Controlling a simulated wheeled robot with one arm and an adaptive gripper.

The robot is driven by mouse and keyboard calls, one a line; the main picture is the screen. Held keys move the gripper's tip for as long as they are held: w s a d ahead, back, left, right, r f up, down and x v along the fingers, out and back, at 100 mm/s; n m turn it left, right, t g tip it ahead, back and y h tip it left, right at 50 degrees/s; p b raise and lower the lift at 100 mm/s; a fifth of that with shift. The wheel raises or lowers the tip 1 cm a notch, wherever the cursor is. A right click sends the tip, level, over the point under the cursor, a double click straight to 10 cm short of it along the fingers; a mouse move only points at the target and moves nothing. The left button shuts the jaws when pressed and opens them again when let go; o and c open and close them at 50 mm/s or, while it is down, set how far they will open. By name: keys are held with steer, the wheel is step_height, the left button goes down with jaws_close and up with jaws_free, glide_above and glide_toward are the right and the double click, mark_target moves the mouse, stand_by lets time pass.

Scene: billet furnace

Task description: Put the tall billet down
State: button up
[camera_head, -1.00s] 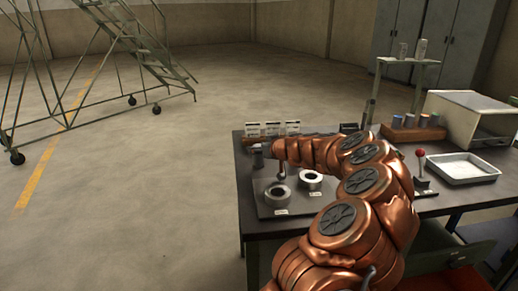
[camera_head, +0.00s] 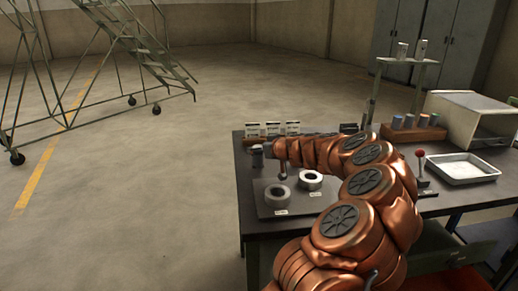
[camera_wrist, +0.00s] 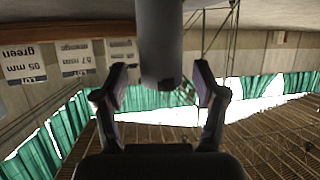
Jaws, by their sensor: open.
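The tall billet is a grey cylinder (camera_wrist: 160,45) in the wrist view, which looks inverted. It runs off the top of that view, with its near end between my finger tips. In the head view the billet (camera_head: 257,156) is small and dark and stands upright at the table's back left corner, near the label cards. My gripper (camera_wrist: 160,78) is open, with a finger on each side of the billet and gaps visible on both sides. In the head view my gripper is mostly hidden by my arm, just right of the billet.
The dark table (camera_head: 246,200) carries a plate (camera_head: 263,208) with two metal rings (camera_head: 278,196). White label cards (camera_head: 272,129) stand at the back. A wooden rack (camera_head: 430,133) of coloured cylinders, a white tray (camera_head: 463,168) and a red-knobbed lever (camera_head: 420,154) are right of my arm.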

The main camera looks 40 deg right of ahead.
steer(key=b+v, duration=0.1)
steer(key=v, duration=1)
steer(key=shift+s, duration=0.3)
steer(key=w+a+n+g+y, duration=0.1)
steer(key=w+a+n+y, duration=0.25)
steer(key=a, duration=1.25)
steer(key=s+a+f+n+g+y, duration=0.1)
steer(key=s+a+f+g, duration=0.15)
steer(key=a, duration=0.55)
steer(key=s+a+f+g+y, duration=0.1)
steer(key=s+a+g+y, duration=0.15)
steer(key=a, duration=0.55)
steer(key=s+a+f+n+g, duration=0.1)
steer(key=s+a+f+g, duration=0.15)
steer(key=a, duration=0.55)
steer(key=s+a+f+g, duration=0.3)
steer(key=s+a, duration=0.2)
steer(key=s, duration=0.5)
steer(key=s+d+f+m+g+h, duration=0.1)
steer(key=s+g+h, duration=0.1)
steer(key=s, duration=0.5)
steer(key=s+d+f+m+g+h, duration=0.1)
steer(key=s+f+m+g+h, duration=0.1)
steer(key=s, duration=0.6)
steer(key=shift+d+h, duration=0.3)
steer(key=shift+d, duration=0.1)
